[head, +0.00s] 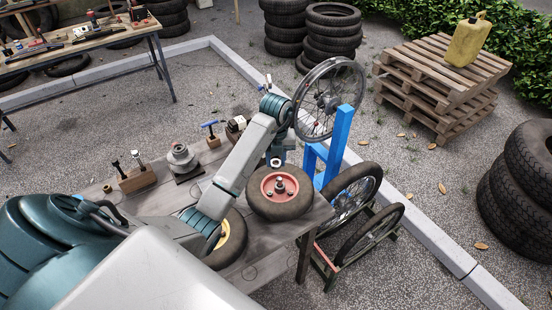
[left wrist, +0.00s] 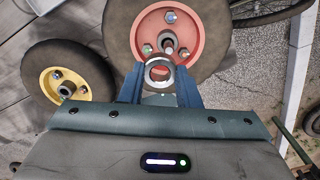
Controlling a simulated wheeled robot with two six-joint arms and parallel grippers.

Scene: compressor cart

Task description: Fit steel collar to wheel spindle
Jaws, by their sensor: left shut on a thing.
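The steel collar (left wrist: 159,73) is a short metal ring, held between the two blue fingers of my left gripper (left wrist: 160,84) in the left wrist view. In the head view the left gripper (head: 276,160) is above the workbench, just behind the red-hubbed wheel, with the collar small at its tip. That wheel (head: 280,208) lies flat on the bench. Its spindle (head: 280,184) stands up from the red hub, which has several bolts. In the left wrist view the spindle (left wrist: 168,45) shows just beyond the collar. The collar appears apart from it. My right gripper is out of view.
A yellow-hubbed wheel (head: 231,242) lies to the left, partly hidden by my arm. A blue stand (head: 340,145) holds a spoked wheel (head: 328,98) behind. A round metal fixture (head: 182,157) and a wooden tool block (head: 136,179) stand on the bench (head: 160,202).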

